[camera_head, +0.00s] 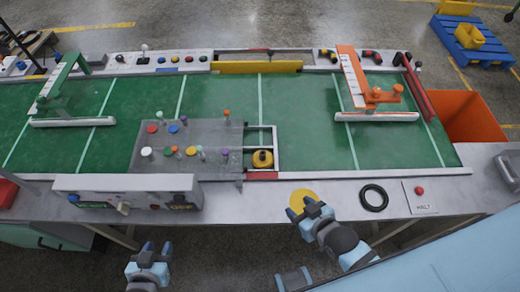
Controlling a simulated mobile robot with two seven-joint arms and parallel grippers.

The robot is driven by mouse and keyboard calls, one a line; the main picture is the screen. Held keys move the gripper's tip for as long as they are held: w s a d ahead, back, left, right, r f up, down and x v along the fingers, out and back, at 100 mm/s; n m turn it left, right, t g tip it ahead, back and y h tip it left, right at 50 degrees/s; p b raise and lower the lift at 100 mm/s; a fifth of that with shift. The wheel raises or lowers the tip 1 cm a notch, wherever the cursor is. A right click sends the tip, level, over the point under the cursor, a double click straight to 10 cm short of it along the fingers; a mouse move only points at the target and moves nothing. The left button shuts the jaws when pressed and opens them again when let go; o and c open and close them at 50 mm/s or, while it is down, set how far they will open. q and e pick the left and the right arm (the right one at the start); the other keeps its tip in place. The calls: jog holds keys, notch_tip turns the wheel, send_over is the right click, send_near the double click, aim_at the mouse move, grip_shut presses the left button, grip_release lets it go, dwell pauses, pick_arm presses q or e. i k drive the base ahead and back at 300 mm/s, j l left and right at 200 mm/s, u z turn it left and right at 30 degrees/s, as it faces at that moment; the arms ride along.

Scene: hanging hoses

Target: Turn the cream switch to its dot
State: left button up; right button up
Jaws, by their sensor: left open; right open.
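The cream switch (123,208) is a small knob on the front face of a grey control box (95,183) at the front left of the table. Its dot is too small to make out. My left gripper (156,247) is open and empty, in front of the table edge, below and a little right of the switch and apart from it. My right gripper (300,206) is open and empty at the table's front edge, near a yellow disc (304,196), well right of the switch.
A blue knob (73,198) and a dark part (181,203) flank the switch on the box. A grey plate (180,137) with coloured pegs stands behind it. A black ring (373,198) and red HALT button (420,190) lie right. The floor before the box is clear.

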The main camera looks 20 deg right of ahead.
aim_at(122, 208)
jog(key=u, duration=0.9)
